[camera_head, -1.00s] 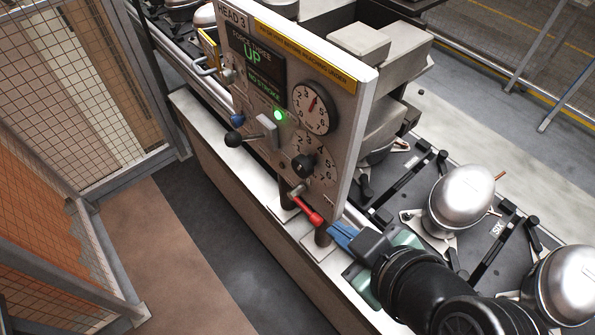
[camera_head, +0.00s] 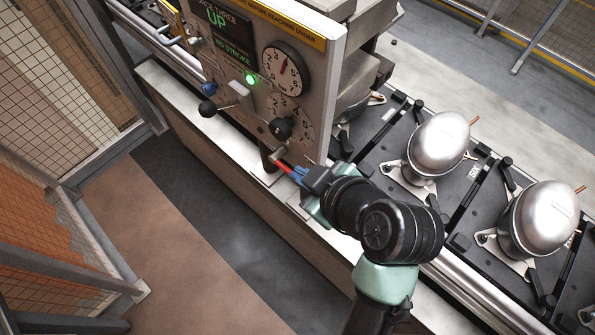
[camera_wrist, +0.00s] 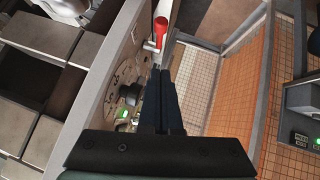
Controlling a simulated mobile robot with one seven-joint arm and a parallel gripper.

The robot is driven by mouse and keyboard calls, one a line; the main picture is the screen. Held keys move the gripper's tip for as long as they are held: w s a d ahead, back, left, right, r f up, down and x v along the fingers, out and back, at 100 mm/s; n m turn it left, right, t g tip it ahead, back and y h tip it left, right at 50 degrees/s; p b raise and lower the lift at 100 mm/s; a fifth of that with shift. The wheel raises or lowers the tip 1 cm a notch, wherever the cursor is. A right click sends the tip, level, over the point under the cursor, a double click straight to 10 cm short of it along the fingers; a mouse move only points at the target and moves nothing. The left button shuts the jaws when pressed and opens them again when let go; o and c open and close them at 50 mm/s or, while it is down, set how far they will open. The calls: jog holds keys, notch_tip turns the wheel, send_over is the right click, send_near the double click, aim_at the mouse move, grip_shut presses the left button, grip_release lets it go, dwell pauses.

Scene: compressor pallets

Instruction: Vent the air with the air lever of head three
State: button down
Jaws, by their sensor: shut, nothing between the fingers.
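The red air lever (camera_head: 283,166) sticks out from the lower edge of the head three panel (camera_head: 318,100). My gripper (camera_head: 297,174) is shut and empty, its blue fingertips at the lever's outer end. The fingers partly cover that end, and I cannot tell whether they touch it. In the wrist view the red lever (camera_wrist: 160,32) stands just beyond the tips of the shut fingers (camera_wrist: 161,72). The panel's display (camera_head: 222,28) reads UP and NO STROKE, and a green light (camera_head: 250,78) is lit beside the upper gauge (camera_head: 286,68).
A black knob (camera_head: 281,128) and a black ball-ended lever (camera_head: 208,110) sit on the same panel. Silver compressors (camera_head: 438,148) stand on dark pallets to the right. A mesh fence (camera_head: 50,75) is at left, with open floor before the bench.

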aim_at(288, 172)
jog(key=shift+w+a+f+p, duration=0.1)
jog(key=shift+w+f+p, duration=0.3)
jog(key=shift+f, duration=0.65)
jog(key=shift+w+a+f+p, duration=0.15)
jog(key=shift+w+f, duration=0.45)
jog(key=shift+f, duration=0.5)
jog(key=shift+w+a+f+p, duration=0.1)
jog(key=shift+w+f+p, duration=0.3)
jog(key=shift+f, duration=0.65)
jog(key=shift+w, duration=0.1)
